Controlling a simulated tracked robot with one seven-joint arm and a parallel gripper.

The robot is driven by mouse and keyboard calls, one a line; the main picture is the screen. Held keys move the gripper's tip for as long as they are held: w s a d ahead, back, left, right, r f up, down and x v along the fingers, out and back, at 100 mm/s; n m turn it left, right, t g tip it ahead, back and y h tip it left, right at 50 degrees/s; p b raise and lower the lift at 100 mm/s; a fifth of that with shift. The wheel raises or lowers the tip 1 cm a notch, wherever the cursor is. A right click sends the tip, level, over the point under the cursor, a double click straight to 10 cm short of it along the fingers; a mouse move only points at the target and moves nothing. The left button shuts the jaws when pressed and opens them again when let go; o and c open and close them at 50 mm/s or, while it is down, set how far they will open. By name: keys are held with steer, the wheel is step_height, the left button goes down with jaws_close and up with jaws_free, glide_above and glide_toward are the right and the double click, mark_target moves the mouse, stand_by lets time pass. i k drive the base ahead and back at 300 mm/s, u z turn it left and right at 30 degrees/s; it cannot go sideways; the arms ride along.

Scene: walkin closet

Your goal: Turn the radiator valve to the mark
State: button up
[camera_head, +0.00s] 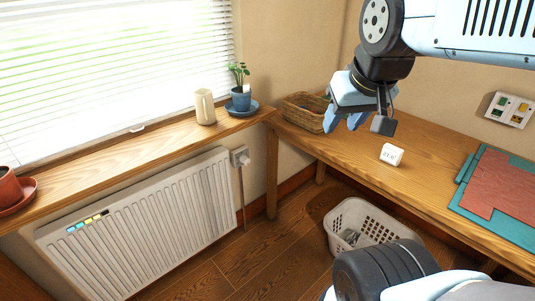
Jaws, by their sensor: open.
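The white ribbed radiator (150,225) stands against the wall under the window sill at the left. My gripper (342,121) hangs at the upper right, in front of the back of the wooden desk. Its light blue fingers are open, with nothing seen between them. It is well to the right of the fitting and apart from it.
The sill (150,150) carries a cream jug (205,107), a blue plant pot (241,101) and a terracotta pot (8,187). The desk (430,180) holds a wicker basket (303,112), a white block (391,154) and mats (500,185). A white laundry basket (350,212) stands on the floor.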

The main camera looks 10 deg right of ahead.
mark_target(246, 160)
steer(key=z, duration=0.6)
steer(key=k, duration=0.9)
steer(key=z, duration=0.1)
steer(key=i, duration=1.35)
steer(key=u, duration=0.05)
